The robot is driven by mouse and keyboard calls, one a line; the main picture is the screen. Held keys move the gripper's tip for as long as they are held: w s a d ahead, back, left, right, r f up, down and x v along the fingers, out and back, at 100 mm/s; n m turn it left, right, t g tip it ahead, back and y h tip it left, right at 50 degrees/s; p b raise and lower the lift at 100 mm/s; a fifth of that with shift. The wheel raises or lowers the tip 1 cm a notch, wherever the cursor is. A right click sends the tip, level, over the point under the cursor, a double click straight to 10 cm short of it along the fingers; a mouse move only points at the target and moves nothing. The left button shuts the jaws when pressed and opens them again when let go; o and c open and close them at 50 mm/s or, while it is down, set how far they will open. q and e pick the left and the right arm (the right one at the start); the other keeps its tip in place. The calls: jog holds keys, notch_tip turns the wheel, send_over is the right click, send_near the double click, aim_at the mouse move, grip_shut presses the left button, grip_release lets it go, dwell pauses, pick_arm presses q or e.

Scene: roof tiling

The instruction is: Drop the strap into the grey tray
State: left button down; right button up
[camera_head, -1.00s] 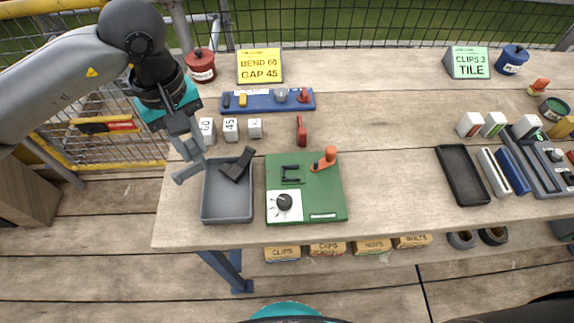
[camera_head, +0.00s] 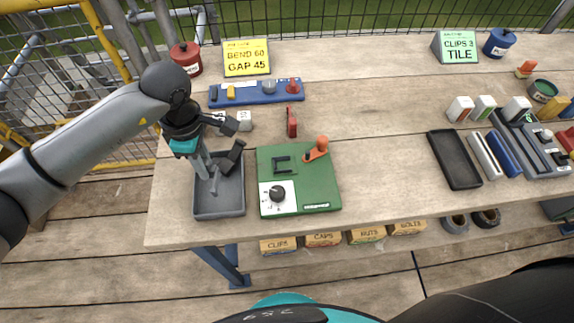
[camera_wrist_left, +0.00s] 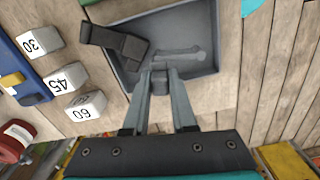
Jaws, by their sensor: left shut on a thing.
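The grey tray (camera_head: 219,214) stands at the left of the table, and it also shows in the wrist view (camera_wrist_left: 206,40). My left gripper (camera_head: 212,172) is over the tray, pointing down, with its fingers (camera_wrist_left: 160,72) shut on a small grey piece, seemingly the strap (camera_wrist_left: 160,86). The fingers hide much of the strap, and its height above the tray floor is hard to tell. A dark bent piece (camera_head: 232,158) leans at the tray's back edge, and the wrist view shows it across the rim (camera_wrist_left: 116,40). My right gripper is not in view.
A green board (camera_head: 322,187) with a dial and an orange handle lies right of the tray. Numbered white blocks (camera_wrist_left: 66,78) and a blue rack (camera_head: 258,96) stand behind. A black tray (camera_head: 454,160) is farther right. The middle of the table is clear.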

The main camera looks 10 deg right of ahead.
pick_arm(q)
notch_tip(320, 180, down, 2)
jog(key=shift+f+b, duration=0.2)
jog(key=shift+b, duration=0.35)
jog(key=c, duration=0.6)
grip_release()
jog(key=shift+c, duration=0.2)
jog(key=shift+r, duration=0.1)
notch_tip(320, 180, up, 15)
jog(key=p, duration=0.1)
